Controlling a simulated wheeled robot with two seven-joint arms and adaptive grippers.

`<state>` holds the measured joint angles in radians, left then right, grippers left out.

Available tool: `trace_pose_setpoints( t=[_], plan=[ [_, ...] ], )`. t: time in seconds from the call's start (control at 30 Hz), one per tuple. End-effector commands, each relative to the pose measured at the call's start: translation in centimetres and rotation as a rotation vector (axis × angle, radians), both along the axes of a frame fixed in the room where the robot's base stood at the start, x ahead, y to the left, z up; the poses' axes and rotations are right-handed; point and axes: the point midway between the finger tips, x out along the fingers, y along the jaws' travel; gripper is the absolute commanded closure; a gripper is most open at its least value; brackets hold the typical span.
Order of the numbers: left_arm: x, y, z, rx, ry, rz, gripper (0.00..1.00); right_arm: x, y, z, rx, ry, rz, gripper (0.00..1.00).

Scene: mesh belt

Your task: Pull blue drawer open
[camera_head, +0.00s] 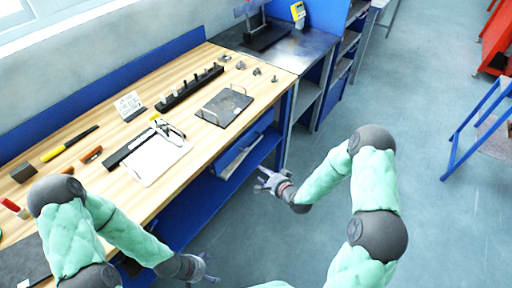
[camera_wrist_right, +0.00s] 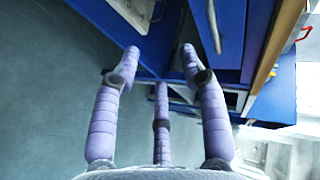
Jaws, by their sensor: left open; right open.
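The blue drawer front (camera_wrist_right: 232,38) shows at the top of the right wrist view, with a long grey bar handle (camera_wrist_right: 214,25) on it. In the head view, the blue front under the workbench (camera_head: 262,138) is partly in shadow, and I cannot make out its handle. My right gripper (camera_head: 262,182) is open and empty beside the bench's blue side; in the wrist view its spread fingers (camera_wrist_right: 160,55) point toward the blue unit, apart from the handle. My left gripper (camera_head: 208,270) is open and empty, low at the bottom of the head view.
The wooden benchtop (camera_head: 75,135) carries a clipboard (camera_head: 158,158), a dark plate (camera_head: 225,107) and several tools. A metal side table (camera_head: 290,52) stands at the back. Grey floor (camera_head: 430,115) is clear to the right, before a blue frame (camera_head: 462,130).

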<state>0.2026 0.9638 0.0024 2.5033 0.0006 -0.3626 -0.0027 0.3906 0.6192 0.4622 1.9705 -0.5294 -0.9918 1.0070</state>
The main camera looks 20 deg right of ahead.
Motion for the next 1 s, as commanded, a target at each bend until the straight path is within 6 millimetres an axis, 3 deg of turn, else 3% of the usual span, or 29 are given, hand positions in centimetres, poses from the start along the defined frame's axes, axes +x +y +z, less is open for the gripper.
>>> trace_pose_setpoints(
  t=[0.1,0.3,0.47,0.8,1.0],
  plan=[
    [0.0,0.0,-1.6,0.0,0.0,0.0,0.14,2.1,-1.9,1.7,0.114,-0.119,-0.051,0.57],
    [0.0,0.0,-2.1,0.0,0.0,0.0,0.14,3.4,-2.9,3.6,0.208,-0.2,-0.069,0.57],
    [0.0,0.0,-2.5,0.0,0.0,0.0,0.14,4.7,-2.5,3.5,0.212,-0.204,-0.069,0.57],
    [0.0,0.0,-4.2,0.0,0.0,0.0,0.14,10.3,-0.9,2.3,0.211,-0.203,-0.068,0.57],
    [0.0,0.0,-4.9,0.0,0.0,0.0,0.14,12.6,-0.3,1.9,0.21,-0.201,-0.069,0.57]
  ],
)
